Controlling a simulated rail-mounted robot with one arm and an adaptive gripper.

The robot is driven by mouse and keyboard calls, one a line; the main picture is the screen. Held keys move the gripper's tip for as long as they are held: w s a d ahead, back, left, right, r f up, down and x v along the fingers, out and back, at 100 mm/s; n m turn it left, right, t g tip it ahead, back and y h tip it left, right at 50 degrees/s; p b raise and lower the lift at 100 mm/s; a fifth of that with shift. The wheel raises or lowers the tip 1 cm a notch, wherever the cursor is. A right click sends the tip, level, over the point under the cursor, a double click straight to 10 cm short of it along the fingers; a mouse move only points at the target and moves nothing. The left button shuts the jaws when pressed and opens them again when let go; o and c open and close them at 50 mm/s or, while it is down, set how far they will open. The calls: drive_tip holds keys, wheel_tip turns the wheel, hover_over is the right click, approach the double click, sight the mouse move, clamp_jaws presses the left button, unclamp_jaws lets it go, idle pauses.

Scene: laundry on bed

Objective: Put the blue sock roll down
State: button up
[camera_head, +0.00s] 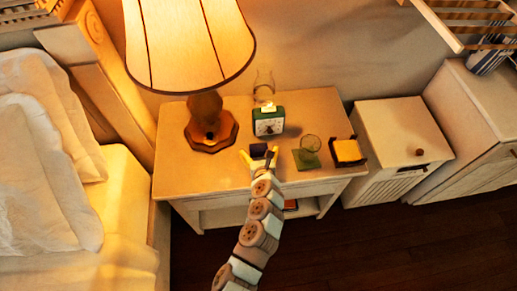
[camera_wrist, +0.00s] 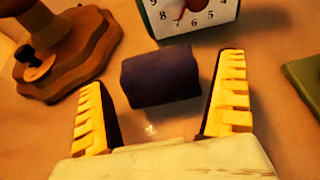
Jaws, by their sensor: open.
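The blue sock roll (camera_wrist: 161,77) is a dark, short cylinder lying on its side on the nightstand top (camera_head: 172,166), just in front of the green clock (camera_head: 268,123). In the head view the sock roll (camera_head: 258,150) shows as a small dark shape at my fingertips. My gripper (camera_wrist: 158,95) is open, with yellow ribbed fingers spread wide left and right of the roll. In the wrist view neither finger touches the roll, and a gap shows on each side. My gripper (camera_head: 259,157) reaches over the nightstand's front edge in the head view.
A lamp with a wooden base (camera_head: 210,130) stands to the left of the roll. A clear glass (camera_head: 263,84) is behind the clock. A green coaster (camera_head: 305,159) with a glass (camera_head: 311,144) and a yellow item in a dark holder (camera_head: 348,150) are to the right. The bed is at left.

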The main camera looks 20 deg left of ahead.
drive_tip(key=shift+x, duration=0.8)
drive_tip(key=c, duration=1.1)
drive_tip(key=shift+r, duration=0.1)
